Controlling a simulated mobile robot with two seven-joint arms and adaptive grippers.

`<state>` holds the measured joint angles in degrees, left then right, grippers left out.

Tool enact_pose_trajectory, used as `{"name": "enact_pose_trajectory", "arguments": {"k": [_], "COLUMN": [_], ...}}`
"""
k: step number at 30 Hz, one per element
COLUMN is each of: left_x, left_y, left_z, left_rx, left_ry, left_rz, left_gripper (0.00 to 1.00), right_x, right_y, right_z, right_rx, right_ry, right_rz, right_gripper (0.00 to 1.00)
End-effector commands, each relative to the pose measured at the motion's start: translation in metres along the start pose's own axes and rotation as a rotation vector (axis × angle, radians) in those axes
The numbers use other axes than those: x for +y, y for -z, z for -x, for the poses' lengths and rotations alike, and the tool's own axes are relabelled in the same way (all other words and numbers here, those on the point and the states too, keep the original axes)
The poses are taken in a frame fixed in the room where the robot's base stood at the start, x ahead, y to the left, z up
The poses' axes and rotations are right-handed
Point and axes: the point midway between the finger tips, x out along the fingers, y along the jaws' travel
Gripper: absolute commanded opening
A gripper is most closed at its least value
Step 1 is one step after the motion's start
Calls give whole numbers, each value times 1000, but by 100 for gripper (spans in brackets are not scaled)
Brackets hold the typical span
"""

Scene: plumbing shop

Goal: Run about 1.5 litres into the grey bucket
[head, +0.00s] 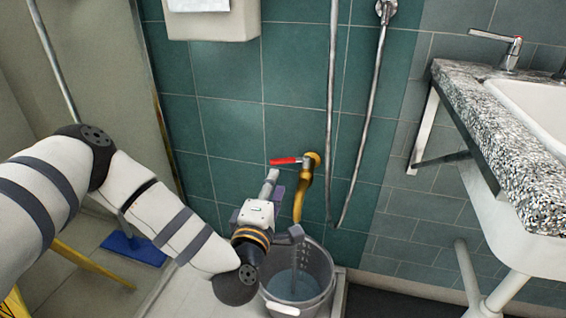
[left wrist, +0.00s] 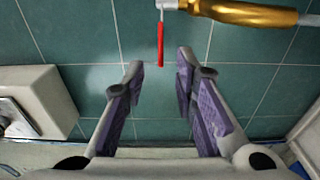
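A brass tap (head: 305,178) with a red lever (head: 285,161) sticks out of the teal tiled wall; the lever points left. The grey bucket (head: 322,268) stands on the floor below it, with bluish water inside; how much is hard to judge. My left gripper (head: 273,182) is just left of the tap, close below the lever. In the left wrist view its purple-padded fingers (left wrist: 160,72) are apart and empty, with the red lever (left wrist: 160,42) just ahead of the gap and the brass tap (left wrist: 245,13) above right. My right gripper is out of view.
A speckled counter (head: 500,130) with a white basin stands at the right. A hose (head: 370,120) hangs on the wall right of the tap. A white box (head: 213,22) is mounted above. A blue floor item (head: 133,249) and yellow legs lie left, behind my arm.

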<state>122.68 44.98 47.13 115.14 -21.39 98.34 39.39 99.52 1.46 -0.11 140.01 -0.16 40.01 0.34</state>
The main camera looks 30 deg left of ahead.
Motion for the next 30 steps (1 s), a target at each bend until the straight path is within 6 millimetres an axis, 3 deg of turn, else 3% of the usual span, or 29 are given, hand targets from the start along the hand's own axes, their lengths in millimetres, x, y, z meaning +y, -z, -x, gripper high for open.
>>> {"name": "enact_pose_trajectory", "arguments": {"k": [6,12,22,23,26,30], "left_x": [-4,-3,0,0,0,-1], "left_y": [1,1,0,0,0,0], "left_z": [-57,-92,-100,-100,-100,-100], "left_rx": [5,3,2,2,2,2], "left_ry": [0,1,1,1,0,0], "left_rz": [-1,0,1,1,1,1], "left_gripper": [26,26,26,24,1,0], "right_x": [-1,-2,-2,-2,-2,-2], "right_y": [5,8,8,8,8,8], "right_z": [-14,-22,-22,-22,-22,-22], "right_rx": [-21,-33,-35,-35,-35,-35], "right_ry": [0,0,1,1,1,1], "right_rz": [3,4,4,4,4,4], "right_gripper": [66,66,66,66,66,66]}}
